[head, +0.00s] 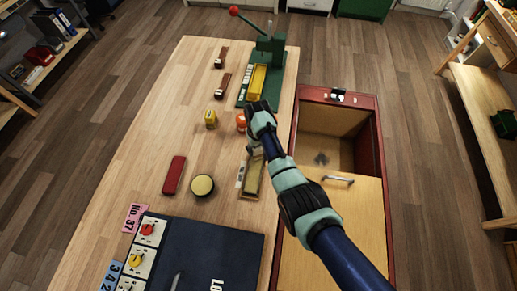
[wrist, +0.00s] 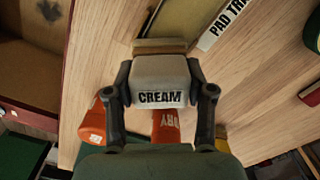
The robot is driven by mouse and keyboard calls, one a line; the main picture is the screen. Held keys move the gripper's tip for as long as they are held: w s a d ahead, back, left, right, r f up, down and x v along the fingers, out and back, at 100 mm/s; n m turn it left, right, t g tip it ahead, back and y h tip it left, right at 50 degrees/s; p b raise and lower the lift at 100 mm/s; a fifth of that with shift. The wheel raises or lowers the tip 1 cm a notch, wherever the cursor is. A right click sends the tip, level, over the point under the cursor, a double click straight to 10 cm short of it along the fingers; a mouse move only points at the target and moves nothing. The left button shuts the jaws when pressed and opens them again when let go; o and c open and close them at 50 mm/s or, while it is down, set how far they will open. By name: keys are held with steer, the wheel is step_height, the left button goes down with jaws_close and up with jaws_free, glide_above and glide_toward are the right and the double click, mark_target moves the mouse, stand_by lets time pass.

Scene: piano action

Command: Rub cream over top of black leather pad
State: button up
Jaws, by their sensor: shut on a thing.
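My gripper (wrist: 160,92) is shut on a pale block labelled CREAM (wrist: 160,72), gripping it by its two sides. In the wrist view the tray (wrist: 185,22) lies just beyond the block, with a partly visible label reading PAD TR. I cannot tell whether the block touches the tray. I cannot make out a black leather pad in either view.
An orange item (head: 241,122) and a yellow one (head: 211,119) stand beyond my gripper. A red block (head: 174,175) and round tin (head: 203,185) lie left of the tray. A green press (head: 268,65) stands at the back.

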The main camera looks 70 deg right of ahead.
steer(key=r, duration=0.1)
steer(key=r+p, duration=0.1)
steer(key=r, duration=0.1)
steer(key=shift+a, duration=0.3)
step_height(320, 180, up, 5)
steer(key=p, duration=0.5)
steer(key=shift+f, duration=0.15)
